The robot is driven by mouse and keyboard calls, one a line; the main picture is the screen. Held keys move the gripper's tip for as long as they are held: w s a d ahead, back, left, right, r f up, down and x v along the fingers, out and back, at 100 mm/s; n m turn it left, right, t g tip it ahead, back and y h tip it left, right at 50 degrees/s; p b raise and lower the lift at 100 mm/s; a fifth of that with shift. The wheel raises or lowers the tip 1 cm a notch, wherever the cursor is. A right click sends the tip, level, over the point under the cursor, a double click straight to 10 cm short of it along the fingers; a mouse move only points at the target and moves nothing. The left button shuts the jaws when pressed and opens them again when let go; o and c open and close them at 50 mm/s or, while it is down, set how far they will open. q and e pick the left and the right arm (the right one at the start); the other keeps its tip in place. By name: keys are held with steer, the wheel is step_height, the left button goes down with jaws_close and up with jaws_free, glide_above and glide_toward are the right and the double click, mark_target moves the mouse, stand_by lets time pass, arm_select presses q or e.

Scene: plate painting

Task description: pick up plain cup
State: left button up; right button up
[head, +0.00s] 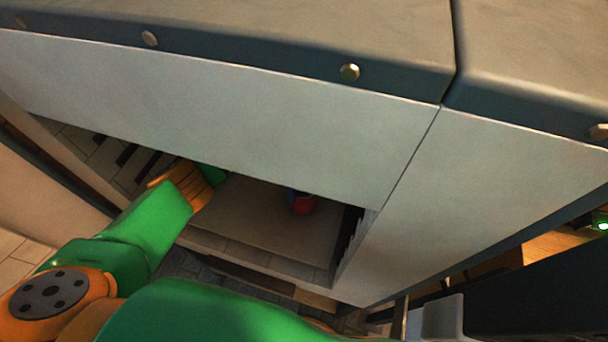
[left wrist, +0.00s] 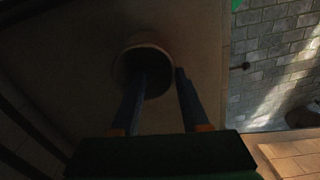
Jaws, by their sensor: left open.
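A small red cup (head: 303,204) stands on a pale shelf board inside the open bay, partly cut off by the panel above it. A blue patch at its left edge may be a fingertip or part of the cup. In the left wrist view the cup (left wrist: 143,66) shows its round rim and dark mouth. My left gripper (left wrist: 161,73) is open around the cup's right wall: one dark finger lies over the mouth, the other just right of the rim. Contact cannot be told in the dim light. In the head view the panel hides most of this gripper. My right gripper is not seen.
A large pale panel (head: 230,115) hangs over the bay and its lower edge is close above my left wrist. The shelf board (head: 262,222) ends at a front edge. A dark slatted side (head: 347,232) closes the bay right of the cup.

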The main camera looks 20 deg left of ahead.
mark_target(297, 210)
arm_select(q)
steer(key=f, duration=0.2)
steer(key=s+f, duration=0.1)
steer(key=f, duration=0.1)
steer(key=s+d+f, duration=0.1)
steer(key=shift+s+f, duration=0.2)
steer(key=shift+f, duration=0.2)
steer(key=shift+w+a+f, duration=0.2)
steer(key=shift+w+f, duration=0.1)
steer(key=shift+f, duration=0.05)
steer(key=shift+s+r, duration=0.1)
steer(key=shift+s, duration=0.05)
jaws_close()
stand_by(0.5)
